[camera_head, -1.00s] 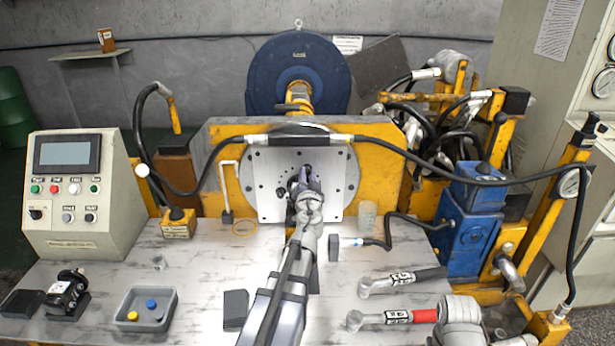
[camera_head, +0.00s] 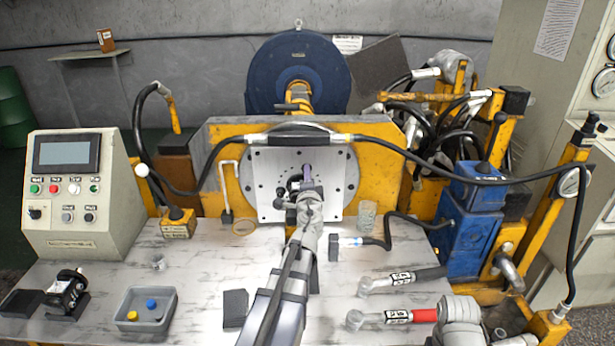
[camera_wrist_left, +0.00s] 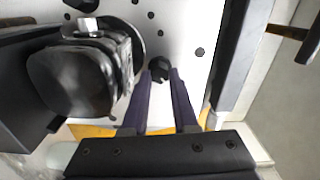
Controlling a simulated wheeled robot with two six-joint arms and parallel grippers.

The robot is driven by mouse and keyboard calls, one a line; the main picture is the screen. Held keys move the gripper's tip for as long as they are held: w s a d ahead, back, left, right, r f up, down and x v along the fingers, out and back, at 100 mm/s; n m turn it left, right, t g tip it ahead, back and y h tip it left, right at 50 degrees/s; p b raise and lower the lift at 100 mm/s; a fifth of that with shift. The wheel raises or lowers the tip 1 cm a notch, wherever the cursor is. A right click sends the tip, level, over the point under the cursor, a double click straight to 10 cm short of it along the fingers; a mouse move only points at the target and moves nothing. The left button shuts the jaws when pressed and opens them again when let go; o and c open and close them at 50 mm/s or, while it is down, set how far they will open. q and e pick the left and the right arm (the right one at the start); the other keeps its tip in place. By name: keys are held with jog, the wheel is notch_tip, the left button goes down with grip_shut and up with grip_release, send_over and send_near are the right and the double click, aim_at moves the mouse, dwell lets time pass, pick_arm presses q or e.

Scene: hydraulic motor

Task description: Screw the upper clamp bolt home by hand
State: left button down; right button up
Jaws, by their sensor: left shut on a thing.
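The upper clamp bolt (camera_wrist_left: 160,69) shows in the left wrist view as a dark head between my fingertips, in front of the pale mounting plate with its dark holes. My left gripper (camera_wrist_left: 161,76) is shut on it with its two purple fingers. In the head view my left gripper (camera_head: 307,172) is at the middle of the mounting plate (camera_head: 270,201), and the bolt cannot be made out there. The dark motor body (camera_wrist_left: 80,80) is at the left in the wrist view, beside the fingers. How deep the bolt sits is hidden. My right gripper is not in view.
A black hose (camera_head: 230,146) arches across the yellow frame above the plate. A control box (camera_head: 70,215) stands left. The bench's left middle is mostly clear.

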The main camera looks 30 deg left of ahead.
pick_arm(q)
jog(key=m, duration=1.2)
jog(key=shift+f+m, duration=0.1)
jog(key=shift+m, duration=0.3)
jog(key=m, duration=0.6)
jog(key=shift+s, duration=0.1)
jog(key=m, duration=0.6)
jog(key=shift+a+m, duration=0.1)
jog(key=shift+m, duration=0.3)
jog(key=c, duration=0.7)
grip_release()
jog(key=shift+v, duration=3.8)
